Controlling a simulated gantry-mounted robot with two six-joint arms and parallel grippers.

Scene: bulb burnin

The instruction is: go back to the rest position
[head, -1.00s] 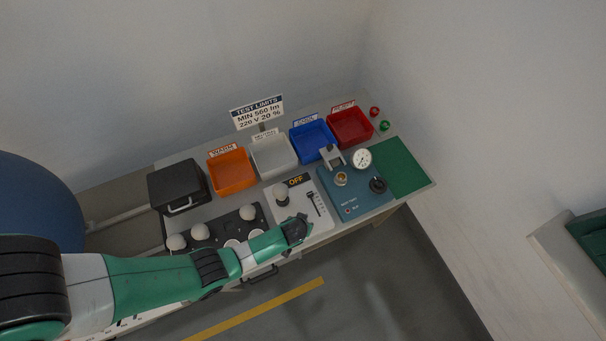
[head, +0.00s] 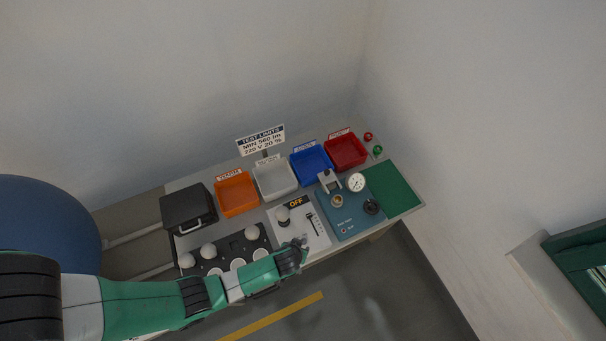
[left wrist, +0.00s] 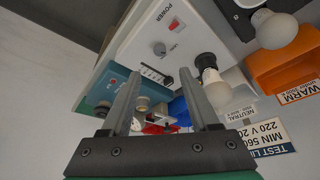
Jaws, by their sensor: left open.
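My left gripper (head: 300,246) hangs over the front edge of the bench by the white test panel in the head view. In the left wrist view its two fingers (left wrist: 160,95) are apart with nothing between them. A white bulb (head: 283,213) stands in the socket of the white panel (head: 316,234), whose sign reads OFF. It also shows in the left wrist view (left wrist: 207,65), beyond the right finger. Several white bulbs stand in the black rack (head: 226,247), which my left arm partly covers. My right gripper is not in view.
Orange (head: 237,194), white (head: 275,178), blue (head: 311,165) and red (head: 346,151) bins line the back. A blue meter box (head: 345,217), green mat (head: 396,190) and black case (head: 188,209) are on the bench. A limits sign (head: 261,140) stands behind. Floor in front is clear.

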